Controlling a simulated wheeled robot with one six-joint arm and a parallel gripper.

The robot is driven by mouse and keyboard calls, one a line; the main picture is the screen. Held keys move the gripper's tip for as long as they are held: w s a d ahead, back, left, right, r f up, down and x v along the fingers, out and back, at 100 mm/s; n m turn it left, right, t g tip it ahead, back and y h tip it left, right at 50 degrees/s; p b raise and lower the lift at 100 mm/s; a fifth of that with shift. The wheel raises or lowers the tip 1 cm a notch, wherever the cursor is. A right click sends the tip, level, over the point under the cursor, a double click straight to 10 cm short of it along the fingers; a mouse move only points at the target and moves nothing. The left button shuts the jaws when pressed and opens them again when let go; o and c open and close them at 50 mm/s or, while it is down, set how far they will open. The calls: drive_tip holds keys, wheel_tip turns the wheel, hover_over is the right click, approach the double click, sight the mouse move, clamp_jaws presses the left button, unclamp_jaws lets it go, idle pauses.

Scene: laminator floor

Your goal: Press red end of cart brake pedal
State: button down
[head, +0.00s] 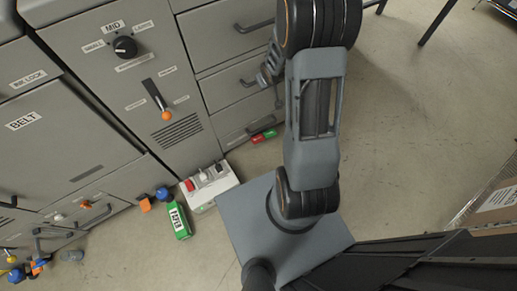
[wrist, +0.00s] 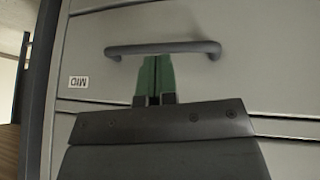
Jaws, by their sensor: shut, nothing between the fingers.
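The pedal is out of the wrist view.
The drawer unit (head: 228,78) has several bar handles that stick out.

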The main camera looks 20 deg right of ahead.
drive_tip(key=s+f+t+y+b, duration=0.1)
drive_tip(key=f+b, duration=0.4)
drive_tip(key=f, duration=1.4)
drive_tip(key=s+f+t+y+b, duration=0.1)
drive_tip(key=s+f+y+b, duration=0.2)
drive_tip(key=f, duration=1.7)
drive_tip(key=b, duration=0.3)
drive_tip(key=shift+s+t, duration=0.3)
drive_tip(key=shift+s, duration=0.05)
drive_tip(key=b, duration=0.5)
hover_over(256, 141)
drive_tip(key=s+d, duration=0.1)
drive_tip(key=s, duration=0.1)
wheel_tip(256, 141, down, 8)
drive_tip(key=r, duration=0.1)
wheel_tip(256, 141, down, 3)
drive_tip(key=shift+s+r+b, duration=0.1)
drive_tip(key=shift+r+b, duration=0.1)
drive_tip(key=shift+b, duration=0.2)
drive_tip(key=shift+a+f+b, duration=0.2)
drive_tip(key=shift+f+b, duration=0.1)
drive_tip(key=shift+f, duration=0.35)
